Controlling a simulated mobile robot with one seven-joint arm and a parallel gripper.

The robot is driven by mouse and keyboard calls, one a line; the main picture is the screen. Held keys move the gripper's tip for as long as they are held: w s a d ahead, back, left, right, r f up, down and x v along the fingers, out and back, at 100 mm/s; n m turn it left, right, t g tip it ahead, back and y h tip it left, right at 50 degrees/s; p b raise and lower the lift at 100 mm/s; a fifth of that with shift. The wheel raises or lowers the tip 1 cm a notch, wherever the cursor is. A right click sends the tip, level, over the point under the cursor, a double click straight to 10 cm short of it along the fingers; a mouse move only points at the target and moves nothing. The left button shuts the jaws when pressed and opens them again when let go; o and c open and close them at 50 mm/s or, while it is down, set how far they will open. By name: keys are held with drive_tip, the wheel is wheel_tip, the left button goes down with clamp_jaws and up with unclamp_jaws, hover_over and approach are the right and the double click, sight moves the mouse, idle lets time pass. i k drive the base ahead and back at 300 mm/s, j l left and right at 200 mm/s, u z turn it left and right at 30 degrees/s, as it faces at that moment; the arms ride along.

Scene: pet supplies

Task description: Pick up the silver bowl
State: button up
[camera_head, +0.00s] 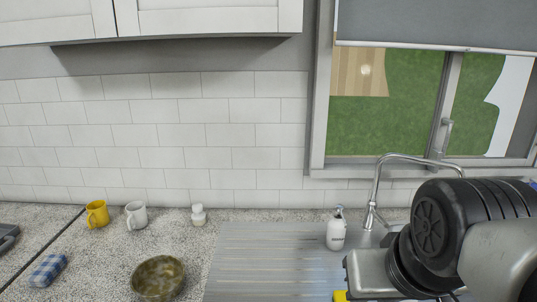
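A round bowl (158,278) stands on the speckled counter at the bottom of the head view, left of the sink's drainboard. Its inside looks mottled brown and olive rather than plain silver. It is upright, and its near edge is close to the bottom of the frame. My arm's black and grey links fill the lower right, well to the right of the bowl. My gripper is not visible in this view.
A yellow mug (97,214), a white mug (136,215) and a small white shaker-like item (198,216) stand behind the bowl. A blue checked cloth (47,270) lies left. A soap bottle (336,232) stands by the faucet (374,195). The ribbed metal drainboard (262,262) is clear.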

sight(159, 277)
drive_tip(key=j+z, duration=0.1)
drive_tip(key=j, duration=0.5)
drive_tip(key=j+z, duration=0.15)
drive_tip(key=j, duration=0.45)
drive_tip(key=k+j+z, duration=0.1)
drive_tip(key=j, duration=0.5)
drive_tip(key=k+j+z, duration=0.1)
drive_tip(key=j, duration=0.45)
